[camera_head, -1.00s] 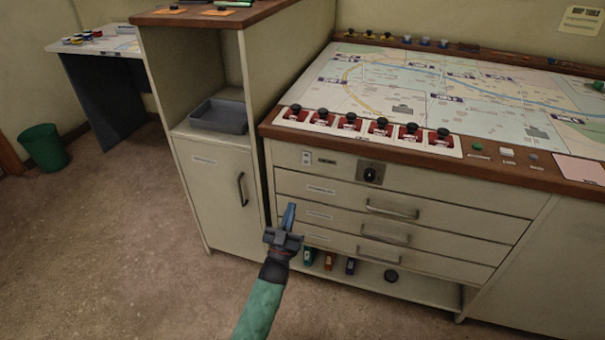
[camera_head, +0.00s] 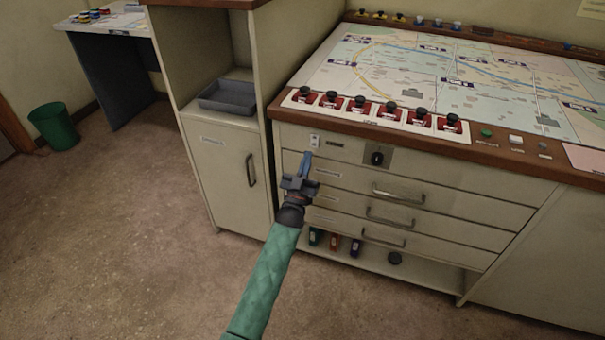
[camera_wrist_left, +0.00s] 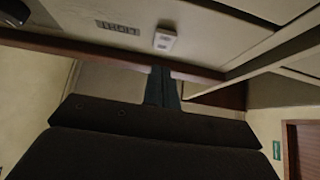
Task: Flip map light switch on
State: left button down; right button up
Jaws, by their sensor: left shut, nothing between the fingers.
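The map light switch (camera_head: 314,140) is a small white plate on the console's front panel, just under the wooden edge and left of a dark label (camera_head: 335,143). In the left wrist view the white switch (camera_wrist_left: 165,41) sits beside a label that reads like "LIGHT" (camera_wrist_left: 118,26), with the picture rotated. My left gripper (camera_head: 306,160) is shut and empty, its blue fingertips a little below the switch in the head view. In the left wrist view the closed fingers (camera_wrist_left: 162,85) point toward the switch, with a visible gap. I cannot make out the rocker's position. My right gripper is not in view.
A dark rotary knob plate (camera_head: 377,157) is right of the label. Drawers with protruding handles (camera_head: 398,193) lie below. The wooden edge (camera_head: 400,132) overhangs the panel, with red-based black knobs (camera_head: 389,109) on top. A cabinet with a grey tray (camera_head: 228,98) stands left.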

aim_at(314, 143)
pick_arm(q)
jog(key=shift+w+d+f, duration=0.15)
jog(key=shift+w+d, duration=0.15)
jog(key=shift+w, duration=0.5)
jog(key=shift+w+d+f, duration=0.15)
jog(key=shift+w+d, duration=0.1)
jog(key=shift+w, duration=0.55)
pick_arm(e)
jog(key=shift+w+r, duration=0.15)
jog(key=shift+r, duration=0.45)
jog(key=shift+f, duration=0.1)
